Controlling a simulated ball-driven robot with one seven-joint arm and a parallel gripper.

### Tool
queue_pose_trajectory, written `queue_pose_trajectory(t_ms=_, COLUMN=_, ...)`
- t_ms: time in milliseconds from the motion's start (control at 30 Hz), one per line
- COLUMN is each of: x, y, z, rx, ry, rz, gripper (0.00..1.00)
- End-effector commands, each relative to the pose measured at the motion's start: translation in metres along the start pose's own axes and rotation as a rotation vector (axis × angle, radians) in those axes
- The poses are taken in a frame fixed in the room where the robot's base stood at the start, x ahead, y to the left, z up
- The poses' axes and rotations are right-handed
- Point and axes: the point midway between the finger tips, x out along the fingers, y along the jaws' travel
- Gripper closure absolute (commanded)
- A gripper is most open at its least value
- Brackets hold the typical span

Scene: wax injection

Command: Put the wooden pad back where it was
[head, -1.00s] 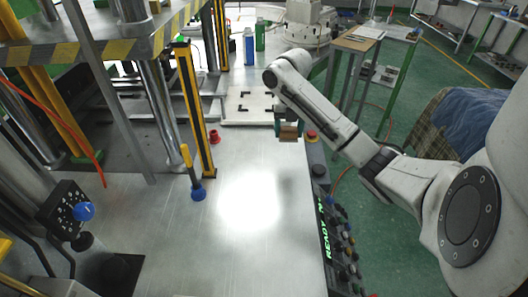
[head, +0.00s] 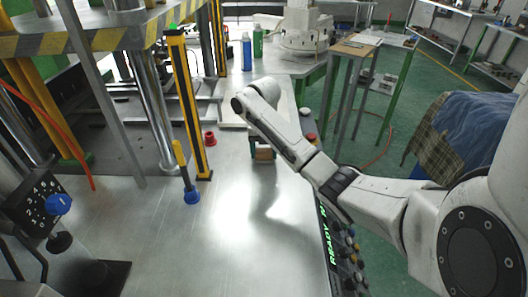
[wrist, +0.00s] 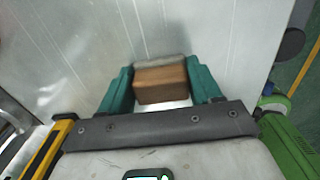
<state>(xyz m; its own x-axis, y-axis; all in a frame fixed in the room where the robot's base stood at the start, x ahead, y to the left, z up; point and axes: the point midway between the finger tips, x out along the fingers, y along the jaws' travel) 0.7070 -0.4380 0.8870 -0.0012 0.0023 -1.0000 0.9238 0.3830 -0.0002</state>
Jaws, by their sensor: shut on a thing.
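The wooden pad (wrist: 160,84) is a brown block with a paler grey top edge. It sits between the two teal fingers of my gripper (wrist: 161,88) in the wrist view, and the gripper is shut on it. In the head view my gripper (head: 264,148) holds the pad (head: 264,155) over the bare metal table, near its right side. The gap between pad and table is hard to judge. The pale board (head: 232,117) beyond it is largely hidden behind my arm, and its black corner marks do not show now.
A control panel (head: 340,250) runs along the right table edge. Blue (head: 247,52) and green (head: 258,42) bottles stand behind. The front middle of the table is clear.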

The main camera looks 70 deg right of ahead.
Motion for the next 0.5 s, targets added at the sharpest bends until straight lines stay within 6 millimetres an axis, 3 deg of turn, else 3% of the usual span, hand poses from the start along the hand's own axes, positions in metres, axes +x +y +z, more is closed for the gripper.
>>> queue_pose_trajectory(t_ms=367, x=0.004, y=-0.0001, z=0.0003, rx=0.0, ry=-0.001, rz=0.0, gripper=0.65)
queue_pose_trajectory(t_ms=400, x=0.003, y=-0.0002, z=0.0004, rx=0.0, ry=-0.002, rz=0.0, gripper=0.33)
queue_pose_trajectory(t_ms=500, x=0.0031, y=-0.0002, z=0.0003, rx=0.0, ry=-0.001, rz=0.0, gripper=0.23)
